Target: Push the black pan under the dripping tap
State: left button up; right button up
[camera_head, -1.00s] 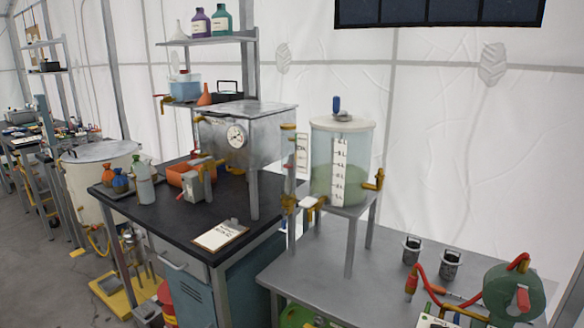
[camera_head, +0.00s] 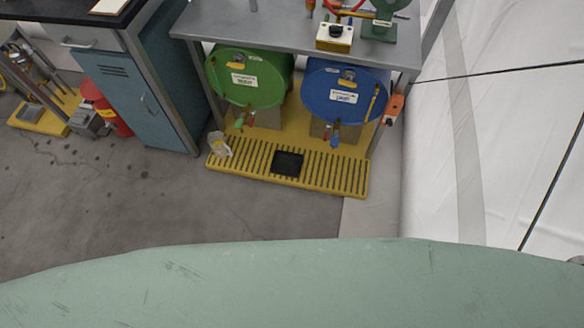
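The black pan (camera_head: 288,163) is a small dark rectangular tray. It lies on the slatted front of a yellow drip platform (camera_head: 330,179) on the floor. A green drum (camera_head: 262,92) lies behind it to the left, with a tap (camera_head: 240,121) at its front. A blue drum (camera_head: 345,103) lies behind it to the right, with a blue-handled tap (camera_head: 334,138). The pan sits between the two taps, a little in front of them. I cannot tell which tap drips. Neither of my grippers is in view.
A grey metal table (camera_head: 270,31) stands over the drums, its legs at both sides. A teal cabinet (camera_head: 145,85) stands to the left. A crumpled pale item (camera_head: 219,145) lies at the platform's left end. A pale green curved surface fills the bottom. Grey floor before the platform is clear.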

aim_at(286, 163)
jog(key=i+j, duration=0.15)
jog(key=j, duration=0.2)
jog(key=i+j, duration=0.15)
jog(key=j, duration=0.2)
jog(key=i+j, duration=0.15)
jog(key=j, duration=0.25)
